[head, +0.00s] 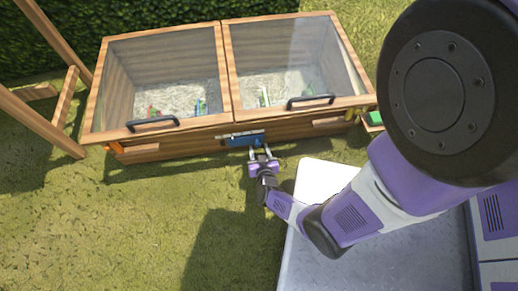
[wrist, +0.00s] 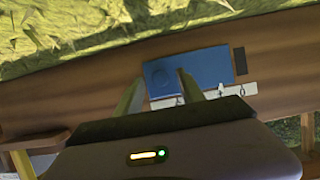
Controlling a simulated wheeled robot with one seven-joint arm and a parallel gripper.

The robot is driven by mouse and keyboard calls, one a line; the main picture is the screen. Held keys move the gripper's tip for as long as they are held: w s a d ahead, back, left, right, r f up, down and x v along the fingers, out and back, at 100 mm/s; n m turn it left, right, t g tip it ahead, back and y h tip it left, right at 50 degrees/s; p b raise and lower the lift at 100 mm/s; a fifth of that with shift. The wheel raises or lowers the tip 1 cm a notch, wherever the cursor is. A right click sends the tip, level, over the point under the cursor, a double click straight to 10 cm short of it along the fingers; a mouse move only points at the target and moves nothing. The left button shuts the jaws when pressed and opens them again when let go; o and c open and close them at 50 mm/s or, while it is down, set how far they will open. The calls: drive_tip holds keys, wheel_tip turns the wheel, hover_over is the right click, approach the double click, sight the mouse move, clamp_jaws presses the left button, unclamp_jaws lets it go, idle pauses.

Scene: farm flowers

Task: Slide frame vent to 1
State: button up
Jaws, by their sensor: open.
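The frame vent is a blue sliding plate (head: 246,140) on the front wooden wall of the cold frame, below the middle of the two lids. In the wrist view the blue plate (wrist: 195,70) has a round mark near its left end. A white scale strip (wrist: 236,88) with dark marks runs along its edge; a 0 seems to be at the right end, and my fingers hide part of the strip. A dark slot (wrist: 240,61) shows just right of the plate. My gripper (head: 263,155) is open at the vent. In the wrist view its fingers (wrist: 158,88) straddle the plate's left end; contact is unclear.
The wooden cold frame (head: 170,152) has two closed glass lids with black handles (head: 152,125) (head: 310,101). A wooden post structure (head: 50,90) stands at the left. A green object (head: 375,118) sits by the right corner. Grass in front is clear.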

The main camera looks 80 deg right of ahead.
drive_tip(key=p+v, duration=0.2)
drive_tip(key=v, duration=0.5)
drive_tip(key=shift+p, duration=0.4)
drive_tip(key=shift+s+a+r, duration=0.1)
